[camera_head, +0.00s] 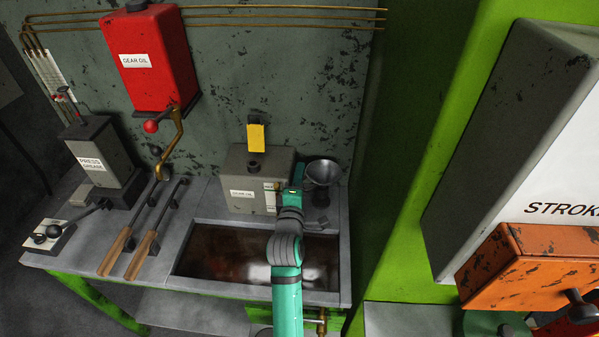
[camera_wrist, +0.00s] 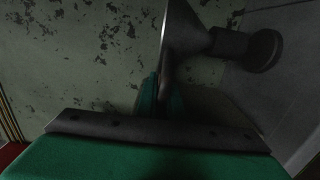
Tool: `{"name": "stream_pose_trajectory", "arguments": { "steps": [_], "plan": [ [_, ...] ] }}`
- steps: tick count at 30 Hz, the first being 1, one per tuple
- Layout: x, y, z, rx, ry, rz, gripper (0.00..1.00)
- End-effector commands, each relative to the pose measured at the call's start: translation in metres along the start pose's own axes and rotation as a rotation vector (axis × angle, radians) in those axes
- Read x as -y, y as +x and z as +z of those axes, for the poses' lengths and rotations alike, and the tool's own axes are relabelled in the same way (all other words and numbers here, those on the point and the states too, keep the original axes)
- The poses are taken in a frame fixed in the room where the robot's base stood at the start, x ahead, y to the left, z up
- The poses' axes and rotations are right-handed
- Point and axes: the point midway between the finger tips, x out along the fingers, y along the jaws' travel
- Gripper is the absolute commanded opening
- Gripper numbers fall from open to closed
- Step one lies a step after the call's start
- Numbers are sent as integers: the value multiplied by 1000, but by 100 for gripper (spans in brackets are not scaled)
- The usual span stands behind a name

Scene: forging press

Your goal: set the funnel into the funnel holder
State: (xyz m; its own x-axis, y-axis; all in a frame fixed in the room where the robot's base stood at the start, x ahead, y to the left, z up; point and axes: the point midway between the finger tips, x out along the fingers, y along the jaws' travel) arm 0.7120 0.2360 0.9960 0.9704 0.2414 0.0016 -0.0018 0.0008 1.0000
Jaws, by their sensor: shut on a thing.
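The grey metal funnel (camera_head: 322,172) is upright, wide mouth up, at the back right of the bench, beside the grey oil box. My gripper (camera_head: 297,172) is at its left side. In the wrist view the funnel's cone (camera_wrist: 183,32) is just past my fingertips (camera_wrist: 160,92), which are shut on its near side. The cone narrows toward a dark round piece (camera_wrist: 264,50) near the bench, which looks like the funnel holder. The spout end is hidden, so I cannot tell whether it is inside the holder or just above it.
The grey oil box (camera_head: 245,180) with a yellow tag stands left of my gripper. An oily sunken tray (camera_head: 215,250) lies in front, under my arm. The speckled wall (camera_head: 290,80) is close behind. A green press column (camera_head: 450,130) rises to the right.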

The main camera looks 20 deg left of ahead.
Motion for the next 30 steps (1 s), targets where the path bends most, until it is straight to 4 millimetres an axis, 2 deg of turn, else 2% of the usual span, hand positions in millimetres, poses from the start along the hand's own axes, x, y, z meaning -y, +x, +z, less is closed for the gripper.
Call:
{"name": "stream_pose_trajectory", "arguments": {
  "steps": [11, 12, 15, 25, 30],
  "plan": [
    [1, 0, 0, 0, -1, 1, 0],
    [1, 0, 0, 0, -1, 1, 10],
    [1, 0, 0, 0, -1, 1, 29],
    [2, -2, 0, 0, 0, 0, 29],
    [2, -21, 0, 0, -1, 0, 29]
  ]
}}
